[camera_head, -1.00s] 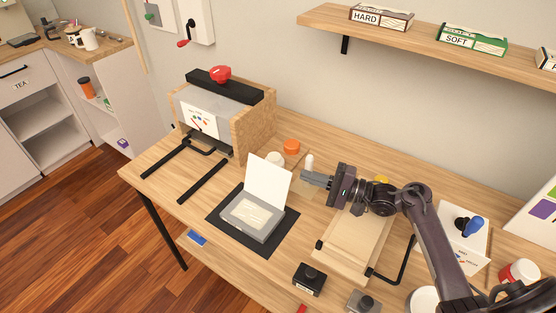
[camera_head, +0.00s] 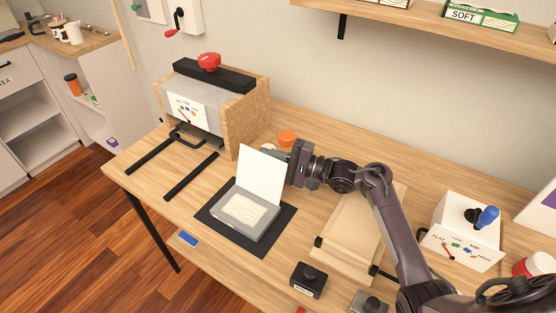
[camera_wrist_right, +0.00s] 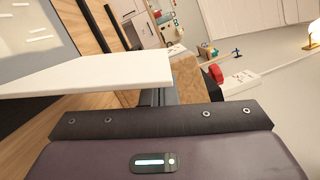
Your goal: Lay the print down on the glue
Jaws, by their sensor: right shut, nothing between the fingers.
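The print is a white sheet (camera_head: 262,172) standing nearly upright at the back edge of a grey block (camera_head: 238,217). A cream patch, seemingly the glue (camera_head: 246,206), lies on the block's top. The block sits on a black mat (camera_head: 207,216). My right gripper (camera_head: 286,160) is shut and empty just behind the sheet, at its right side; the sheet hides its fingertips. In the right wrist view the white sheet (camera_wrist_right: 90,76) crosses in front of the fingers (camera_wrist_right: 154,97). I cannot tell whether they touch it. My left gripper is not in view.
A wooden press with a red knob (camera_head: 208,62) stands behind left. An orange-lidded jar (camera_head: 287,138) is near my gripper.

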